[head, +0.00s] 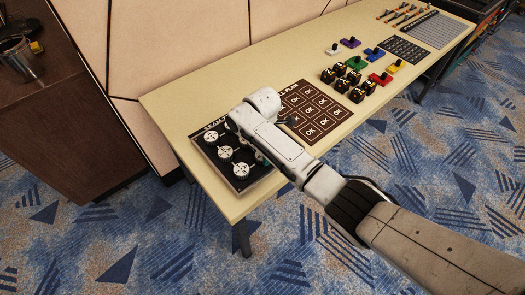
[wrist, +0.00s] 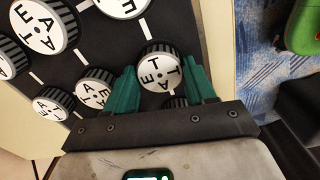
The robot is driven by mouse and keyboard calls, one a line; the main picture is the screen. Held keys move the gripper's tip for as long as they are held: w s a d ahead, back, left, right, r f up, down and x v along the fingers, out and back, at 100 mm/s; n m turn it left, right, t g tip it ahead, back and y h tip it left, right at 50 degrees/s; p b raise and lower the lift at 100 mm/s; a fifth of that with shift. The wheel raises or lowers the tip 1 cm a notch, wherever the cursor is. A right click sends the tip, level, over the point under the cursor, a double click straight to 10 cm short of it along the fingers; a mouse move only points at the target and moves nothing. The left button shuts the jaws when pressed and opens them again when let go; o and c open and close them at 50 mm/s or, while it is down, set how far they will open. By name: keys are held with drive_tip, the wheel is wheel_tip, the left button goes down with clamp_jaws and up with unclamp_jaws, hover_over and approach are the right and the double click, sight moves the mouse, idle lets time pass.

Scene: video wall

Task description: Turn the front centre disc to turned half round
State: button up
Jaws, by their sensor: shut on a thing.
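A dark panel (head: 211,160) with several round white-faced discs lies at the near left end of the table; the wrist view shows the same panel (wrist: 98,50). In the wrist view my gripper (wrist: 160,67) has its green fingers on either side of one white-faced disc (wrist: 160,66) with a ribbed dark rim, shut on it. Its face carries dark letters and a centre mark. In the head view my arm hides this disc and most of the gripper. I cannot tell for certain that it is the front centre one.
Other discs (wrist: 95,88) stand close beside the left finger, and one shows partly below the held disc. On the table (head: 170,103) a brown OK card (head: 327,126), black-and-yellow blocks (head: 348,79) and coloured blocks (head: 380,78) lie farther right. A brown cabinet (head: 50,120) stands left.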

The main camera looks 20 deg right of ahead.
idle(0.4)
drive_tip(key=o, duration=1)
drive_tip(key=shift+o, duration=0.2)
wheel_tip(320, 180, up, 11)
drive_tip(key=shift+f, duration=0.1)
